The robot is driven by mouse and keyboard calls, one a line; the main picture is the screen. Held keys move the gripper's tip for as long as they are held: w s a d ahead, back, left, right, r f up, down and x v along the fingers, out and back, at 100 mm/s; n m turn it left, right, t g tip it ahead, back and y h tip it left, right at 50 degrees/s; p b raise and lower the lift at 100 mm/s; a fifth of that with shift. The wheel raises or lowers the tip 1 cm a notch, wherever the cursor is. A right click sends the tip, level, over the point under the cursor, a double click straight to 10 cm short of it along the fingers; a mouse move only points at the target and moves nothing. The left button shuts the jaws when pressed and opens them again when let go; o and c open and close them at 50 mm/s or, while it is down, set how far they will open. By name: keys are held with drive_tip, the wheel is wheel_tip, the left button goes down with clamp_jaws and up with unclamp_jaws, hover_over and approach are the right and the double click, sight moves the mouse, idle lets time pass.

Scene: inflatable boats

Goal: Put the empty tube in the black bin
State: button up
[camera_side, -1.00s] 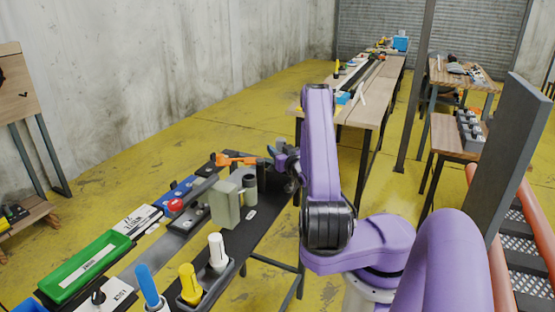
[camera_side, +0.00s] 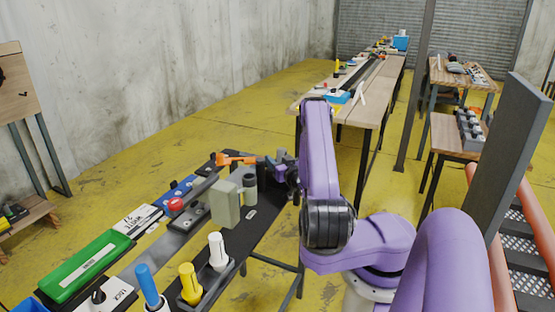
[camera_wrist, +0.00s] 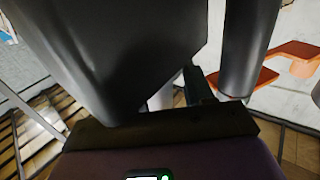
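My gripper (camera_side: 272,169) is at the far right end of the dark work table, just right of a grey cylinder (camera_side: 250,188) and a grey-green box (camera_side: 225,206). In the side view its fingers are small and dark, so their opening is unclear. The wrist view shows a large dark shape (camera_wrist: 125,45) close to the camera, a dark cylinder (camera_wrist: 247,45) at right and a pale cylinder (camera_wrist: 160,99) partly hidden between them. I cannot tell which thing is the empty tube. No black bin can be made out with certainty.
White (camera_side: 217,250), yellow (camera_side: 189,282) and blue (camera_side: 148,285) upright pieces stand at the near table edge. A green tray (camera_side: 85,268), a red knob (camera_side: 175,204) and an orange tool (camera_side: 235,159) lie along the table. A dark post (camera_side: 510,150) stands right of my arm.

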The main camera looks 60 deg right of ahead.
drive_tip(key=shift+o, duration=0.3)
drive_tip(key=shift+r, duration=0.1)
drive_tip(key=shift+r, duration=0.2)
drive_tip(key=shift+s+a, duration=0.2)
drive_tip(key=shift+s, duration=0.05)
drive_tip(key=v, duration=1.1)
drive_tip(key=shift+s+a+r, duration=0.1)
drive_tip(key=shift+s+a, duration=0.05)
